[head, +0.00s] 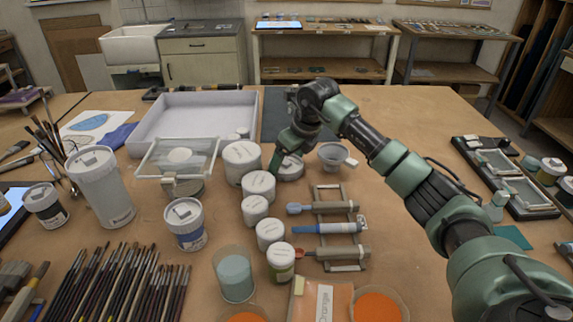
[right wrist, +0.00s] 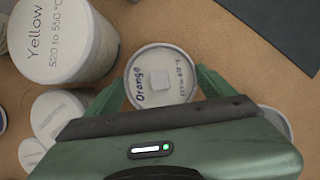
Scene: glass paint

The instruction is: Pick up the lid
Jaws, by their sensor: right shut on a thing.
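The lid (right wrist: 160,78) is round and white, with "Orange" written on it and a small raised square in its middle. My right gripper (right wrist: 160,92) is shut on it, one green finger at each side. In the head view the lid (head: 291,171) shows partly below my right gripper (head: 287,158), just right of the white jars. I cannot tell whether it still touches the table. My left gripper is not in view.
White lidded jars, one a "Yellow" jar (right wrist: 62,38), crowd the left side of the lid. A funnel-like cup (head: 333,157) stands to its right. A rack with tools (head: 330,228) lies nearer. Open orange paint (head: 377,306) stands at the front.

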